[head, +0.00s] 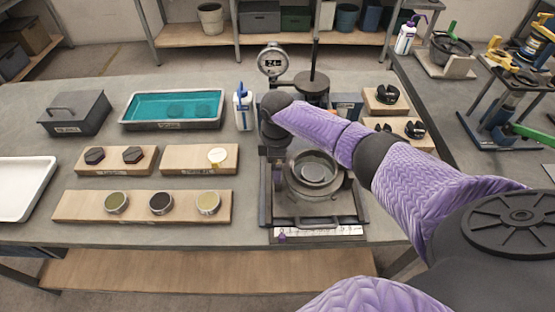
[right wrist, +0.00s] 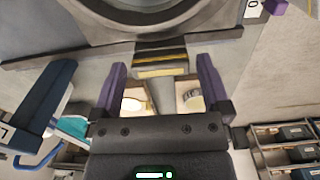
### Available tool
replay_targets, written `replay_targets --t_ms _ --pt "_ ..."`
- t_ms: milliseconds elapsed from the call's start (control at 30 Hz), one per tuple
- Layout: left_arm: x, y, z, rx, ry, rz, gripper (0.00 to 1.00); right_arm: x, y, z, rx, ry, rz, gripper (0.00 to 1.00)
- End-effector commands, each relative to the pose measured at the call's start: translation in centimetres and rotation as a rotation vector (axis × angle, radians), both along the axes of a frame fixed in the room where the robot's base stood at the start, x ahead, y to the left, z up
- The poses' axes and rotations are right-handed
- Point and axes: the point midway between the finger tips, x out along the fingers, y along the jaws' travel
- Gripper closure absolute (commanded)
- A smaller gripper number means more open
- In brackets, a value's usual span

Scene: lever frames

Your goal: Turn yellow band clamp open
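In the right wrist view, a dark lever with a yellow band (right wrist: 162,72) across its end sticks out from below a large round grey metal ring (right wrist: 150,12). My right gripper (right wrist: 160,78) is open, with its two purple fingers apart on either side of the lever's end. I see gaps between the lever and both fingers; whether the tips reach past its end is hard to tell. My left gripper is not in view.
Left of the stand are wooden boards with small cups (head: 160,202), a white-topped piece (head: 217,156) and dark knobs (head: 95,155). A teal tray (head: 172,120), white bottle (head: 243,106) and gauge (head: 272,62) stand behind. Black parts (head: 388,94) sit on blocks at right.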

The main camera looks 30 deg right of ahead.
Motion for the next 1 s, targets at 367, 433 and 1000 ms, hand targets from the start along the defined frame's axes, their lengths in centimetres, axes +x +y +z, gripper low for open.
replay_targets --t_ms 367,433,1000 --pt "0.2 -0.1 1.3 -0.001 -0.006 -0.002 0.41 0.0 -0.1 2.9 -0.001 -0.003 0.001 0.0" --pt "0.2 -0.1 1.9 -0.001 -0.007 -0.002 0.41 0.1 0.0 4.9 0.001 -0.004 0.003 0.0" --pt "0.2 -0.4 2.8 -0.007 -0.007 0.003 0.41 0.0 0.0 9.9 0.001 0.001 0.001 0.0"
